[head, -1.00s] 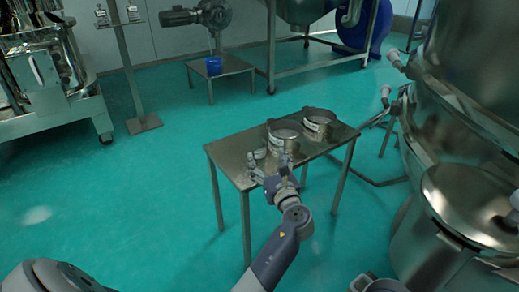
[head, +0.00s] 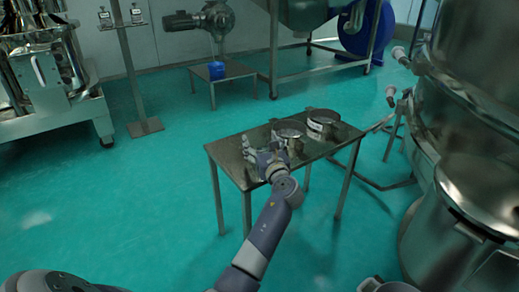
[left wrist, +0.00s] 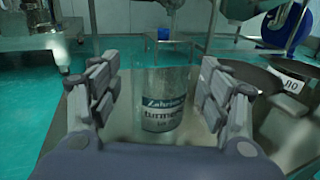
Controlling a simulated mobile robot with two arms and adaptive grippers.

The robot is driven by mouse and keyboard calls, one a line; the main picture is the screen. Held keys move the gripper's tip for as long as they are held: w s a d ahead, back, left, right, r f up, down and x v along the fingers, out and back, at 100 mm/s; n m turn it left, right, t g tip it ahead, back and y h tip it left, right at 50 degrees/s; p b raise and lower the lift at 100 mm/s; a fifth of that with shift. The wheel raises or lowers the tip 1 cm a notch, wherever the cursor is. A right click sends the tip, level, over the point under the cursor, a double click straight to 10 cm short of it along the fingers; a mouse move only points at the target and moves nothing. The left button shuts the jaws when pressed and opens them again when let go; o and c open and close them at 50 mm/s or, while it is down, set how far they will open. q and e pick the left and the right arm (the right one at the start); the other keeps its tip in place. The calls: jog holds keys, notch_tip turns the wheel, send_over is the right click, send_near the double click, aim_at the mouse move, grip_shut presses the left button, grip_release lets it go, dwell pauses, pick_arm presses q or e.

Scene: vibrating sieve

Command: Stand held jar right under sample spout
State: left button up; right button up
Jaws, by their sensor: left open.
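My left gripper (head: 262,148) is open over the table's left end in the head view, where I cannot make out the jar. White-tipped spouts, one upper (head: 399,54) and one lower (head: 390,93), stick out from the large steel sieve (head: 475,100) at right. I cannot tell which is the sample spout. My right gripper is not in view.
A blue container (head: 216,69) is on a small table behind. Green floor (head: 120,210) is clear at left.

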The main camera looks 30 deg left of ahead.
pick_arm(q)
jog(key=c, duration=1.2)
jog(key=shift+c, duration=0.2)
